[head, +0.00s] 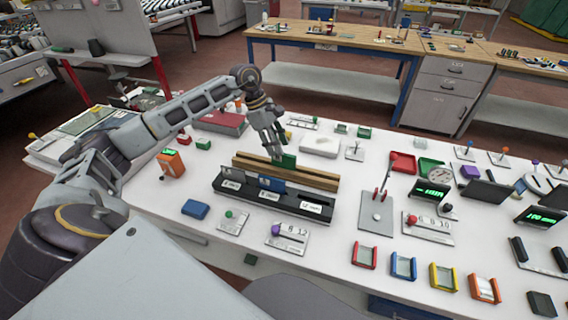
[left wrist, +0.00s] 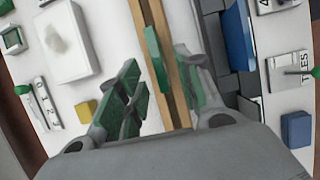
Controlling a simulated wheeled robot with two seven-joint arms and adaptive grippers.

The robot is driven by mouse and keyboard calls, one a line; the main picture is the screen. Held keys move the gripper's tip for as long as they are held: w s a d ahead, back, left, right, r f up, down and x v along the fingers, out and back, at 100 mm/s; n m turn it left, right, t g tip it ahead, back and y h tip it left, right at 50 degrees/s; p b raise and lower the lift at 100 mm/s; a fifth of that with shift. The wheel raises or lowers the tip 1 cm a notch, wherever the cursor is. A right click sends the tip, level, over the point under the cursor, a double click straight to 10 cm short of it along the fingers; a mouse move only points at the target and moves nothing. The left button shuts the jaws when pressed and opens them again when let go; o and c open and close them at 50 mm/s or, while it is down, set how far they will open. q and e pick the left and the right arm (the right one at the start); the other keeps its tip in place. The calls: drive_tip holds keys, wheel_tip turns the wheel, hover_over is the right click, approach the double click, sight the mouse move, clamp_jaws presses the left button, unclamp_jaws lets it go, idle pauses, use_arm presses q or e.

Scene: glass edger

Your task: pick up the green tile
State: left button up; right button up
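A green tile (head: 286,160) stands upright at the wooden rail behind the black rack, just under my left gripper (head: 271,143). In the left wrist view a thin green tile (left wrist: 156,58) stands edge-on along the wooden strip, between the fingers of my left gripper (left wrist: 162,88). The fingers look spread, with a gap at the left finger, so I see no grip on the tile. My right gripper is not in view.
The black rack (head: 272,198) with labelled slots lies in front of the wooden rail (head: 315,177). A white block (head: 320,146) is to the right. A blue block (head: 195,209) and small slider plates lie nearer. A lever plate (head: 377,213) stands right of the rack.

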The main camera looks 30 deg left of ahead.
sight(284, 159)
use_arm(q)
drive_tip(key=shift+x, duration=0.8)
drive_tip(key=shift+p+x, duration=0.5)
drive_tip(key=shift+x, duration=2.1)
drive_tip(key=shift+w, duration=0.1)
clamp_jaws()
